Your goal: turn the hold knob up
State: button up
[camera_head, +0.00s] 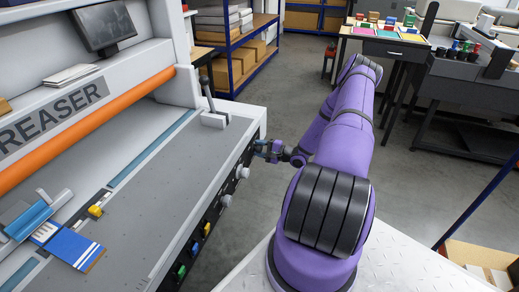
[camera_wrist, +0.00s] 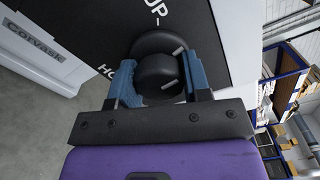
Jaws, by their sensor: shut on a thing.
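The hold knob (camera_wrist: 160,76) is a round black knob with a white pointer line, on the black front panel (camera_wrist: 90,30) of the creaser. White lettering beside it reads "UP" and, partly hidden, "HO". My gripper (camera_wrist: 158,82) has its blue fingers on both sides of the knob, shut on it. In the head view my gripper (camera_head: 268,150) reaches the far right end of the machine's front panel. The knob itself is hidden there behind the fingers.
The creaser's grey table (camera_head: 150,190) lies left of my arm. Pale knobs (camera_head: 242,172) and coloured buttons (camera_head: 182,271) line its front panel. A lever (camera_head: 208,95) stands above the far corner. Shelves (camera_head: 240,50) and a work table (camera_head: 385,45) stand farther back. Open floor lies between.

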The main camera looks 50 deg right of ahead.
jog(key=n, duration=0.5)
jog(key=shift+n, duration=0.3)
jog(key=shift+s+n, duration=0.1)
jog(key=shift+n, duration=2.1)
jog(key=o, duration=0.9)
jog(key=v, duration=1)
jog(key=shift+s+d, duration=0.15)
jog(key=shift+s, duration=0.15)
